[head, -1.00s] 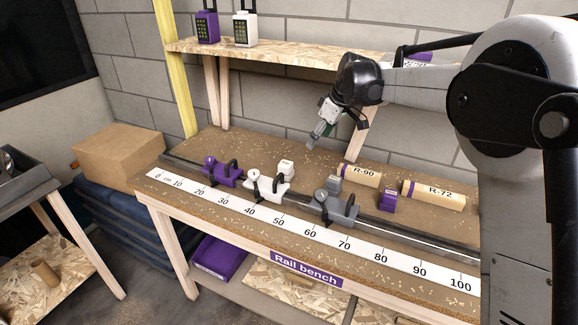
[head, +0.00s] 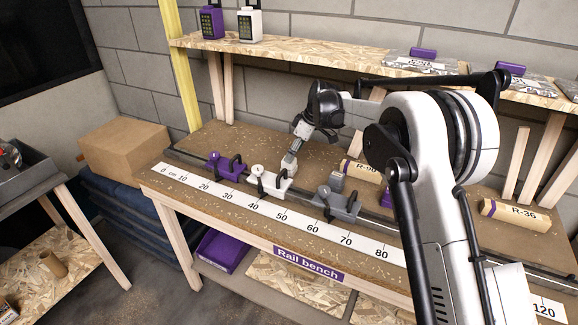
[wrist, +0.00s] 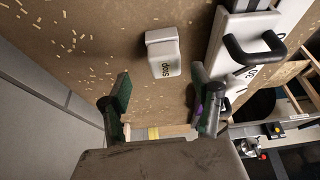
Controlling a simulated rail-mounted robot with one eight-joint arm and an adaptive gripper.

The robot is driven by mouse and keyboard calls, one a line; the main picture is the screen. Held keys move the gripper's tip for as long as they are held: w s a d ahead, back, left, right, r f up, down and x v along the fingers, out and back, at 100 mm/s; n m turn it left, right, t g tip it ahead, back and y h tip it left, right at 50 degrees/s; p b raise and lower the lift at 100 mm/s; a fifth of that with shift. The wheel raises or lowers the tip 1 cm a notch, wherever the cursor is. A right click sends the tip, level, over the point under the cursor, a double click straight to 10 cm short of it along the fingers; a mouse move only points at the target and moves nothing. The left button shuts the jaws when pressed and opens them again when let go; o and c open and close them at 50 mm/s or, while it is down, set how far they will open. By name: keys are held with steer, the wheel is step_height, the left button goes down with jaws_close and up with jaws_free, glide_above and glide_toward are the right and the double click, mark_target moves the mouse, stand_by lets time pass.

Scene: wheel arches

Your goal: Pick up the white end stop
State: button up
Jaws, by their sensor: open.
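The white end stop (wrist: 164,55) is a small pale block with dark "STOP" lettering. In the wrist view it lies on the bench top, ahead of my fingers. My gripper (wrist: 160,84) is open and empty, with one finger to the left of the block's line and one to the right, short of it. In the head view my gripper (head: 289,166) points down at the bench just behind the white carriage (head: 270,183) and largely hides the end stop.
The white carriage's black handle (wrist: 255,48) stands close right of the end stop. A grey end stop (head: 337,182) and grey carriage (head: 337,205) sit to the right, with the purple carriage (head: 225,168) to the left. Tube R-90 (head: 361,171) lies behind.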

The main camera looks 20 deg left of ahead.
mark_target(286, 165)
steer(key=x, duration=0.7)
steer(key=shift+s+a+f, duration=0.15)
steer(key=shift+s+f, duration=0.1)
steer(key=shift+s, duration=0.1)
steer(key=c, duration=1.3)
steer(key=shift+o, duration=0.2)
steer(key=shift+r, duration=0.1)
